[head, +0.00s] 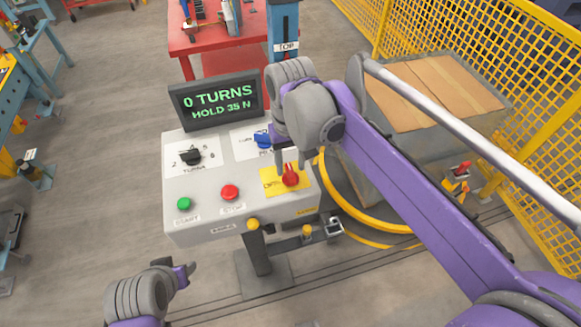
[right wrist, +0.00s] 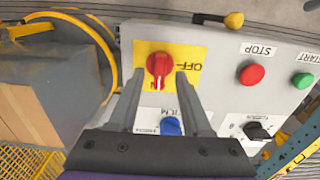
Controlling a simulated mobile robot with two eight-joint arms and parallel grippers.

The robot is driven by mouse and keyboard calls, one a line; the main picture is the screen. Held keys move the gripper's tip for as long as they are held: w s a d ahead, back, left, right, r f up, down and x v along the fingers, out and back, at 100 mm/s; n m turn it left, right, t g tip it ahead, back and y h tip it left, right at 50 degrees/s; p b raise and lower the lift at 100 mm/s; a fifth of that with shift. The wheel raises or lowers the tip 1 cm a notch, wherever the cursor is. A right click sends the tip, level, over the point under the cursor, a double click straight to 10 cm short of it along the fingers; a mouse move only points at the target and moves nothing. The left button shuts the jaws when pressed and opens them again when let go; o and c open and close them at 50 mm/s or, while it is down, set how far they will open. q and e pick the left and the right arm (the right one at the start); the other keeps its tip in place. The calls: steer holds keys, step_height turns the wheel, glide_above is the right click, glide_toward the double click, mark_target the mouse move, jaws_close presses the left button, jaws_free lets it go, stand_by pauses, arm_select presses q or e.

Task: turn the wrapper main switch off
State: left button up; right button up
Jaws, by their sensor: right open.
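The main switch is a red rotary knob (head: 290,177) on a yellow plate at the right of the grey control panel (head: 215,215). In the right wrist view the knob (right wrist: 158,66) has its handle roughly upright in the picture, in line with a partly hidden label below it. The OFF label (right wrist: 195,67) is to its right. My right gripper (head: 287,163) is open over the knob; in the wrist view its fingertips (right wrist: 160,75) are either side of the handle, contact unclear. My left gripper (head: 176,268) is at lower left, away from the panel; its opening is unclear.
The panel also has a green START button (head: 184,204), a red STOP button (head: 230,192), a black selector (head: 190,157) and a blue selector (head: 263,141). A display (head: 216,101) reads "0 TURNS HOLD 35 N". A yellow fence (head: 500,45) and boxed load (head: 425,85) stand right.

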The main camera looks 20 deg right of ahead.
steer(key=shift+f, duration=1.05)
jaws_close()
